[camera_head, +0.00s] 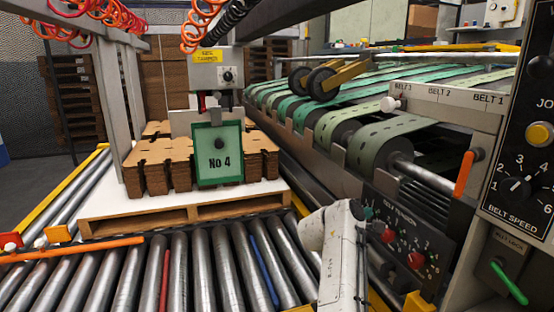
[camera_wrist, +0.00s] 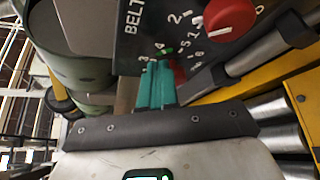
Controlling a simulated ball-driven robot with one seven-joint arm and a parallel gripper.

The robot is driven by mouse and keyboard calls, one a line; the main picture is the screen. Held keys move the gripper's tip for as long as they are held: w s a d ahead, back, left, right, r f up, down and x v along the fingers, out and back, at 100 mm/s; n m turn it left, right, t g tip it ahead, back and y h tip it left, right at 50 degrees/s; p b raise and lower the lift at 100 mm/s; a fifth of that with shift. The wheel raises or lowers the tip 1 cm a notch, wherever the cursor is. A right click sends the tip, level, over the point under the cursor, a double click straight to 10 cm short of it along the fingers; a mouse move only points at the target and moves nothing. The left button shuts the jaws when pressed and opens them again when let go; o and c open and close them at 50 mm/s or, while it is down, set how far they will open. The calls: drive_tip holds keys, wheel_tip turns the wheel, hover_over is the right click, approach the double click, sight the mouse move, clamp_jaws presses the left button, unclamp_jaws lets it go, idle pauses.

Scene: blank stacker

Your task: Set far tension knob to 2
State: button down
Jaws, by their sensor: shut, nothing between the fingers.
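The belt tension panel (camera_head: 400,213) is a dark plate at right with two red knobs. The far knob (camera_head: 387,235) is the left one. The near knob (camera_head: 416,260) is lower right. My gripper (camera_head: 368,213) is at the panel's upper left, beside the far knob. In the wrist view, my gripper's teal fingers (camera_wrist: 155,85) are shut together and empty, pointing at the panel's number marks. A red knob (camera_wrist: 229,17) is clear of them at upper right. More red shows just right of the fingers, mostly hidden. I cannot read the far knob's setting.
Above the panel are a roller and an orange lever (camera_head: 464,174). The belt speed dial (camera_head: 519,187) and a green-handled switch (camera_head: 508,283) are at right. A yellow rail (camera_wrist: 255,75) runs close by the fingers. Stacked blanks (camera_head: 160,165) sit on a pallet at left.

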drive_tip(key=shift+s+r, duration=0.15)
drive_tip(key=shift+r, duration=0.05)
drive_tip(key=shift+s+a, duration=0.3)
drive_tip(key=shift+a, duration=0.6)
drive_tip(key=shift+s+a, duration=0.35)
drive_tip(key=shift+a, duration=0.6)
drive_tip(key=shift+s+a, duration=0.3)
drive_tip(key=shift+a, duration=0.6)
drive_tip(key=shift+a+p, duration=0.15)
drive_tip(key=shift+p, duration=0.65)
drive_tip(key=shift+w+d+f+p, duration=0.2)
drive_tip(key=shift+d+f+p, duration=0.2)
drive_tip(key=shift+d+p, duration=0.5)
drive_tip(key=shift+w+d+f+p, duration=0.2)
drive_tip(key=shift+d+f+p, duration=0.3)
drive_tip(key=shift+d, duration=0.65)
drive_tip(key=shift+w+d+f+p, duration=0.2)
drive_tip(key=shift+d+f+p, duration=0.15)
drive_tip(key=shift+d+p, duration=0.55)
drive_tip(key=shift+d, duration=0.15)
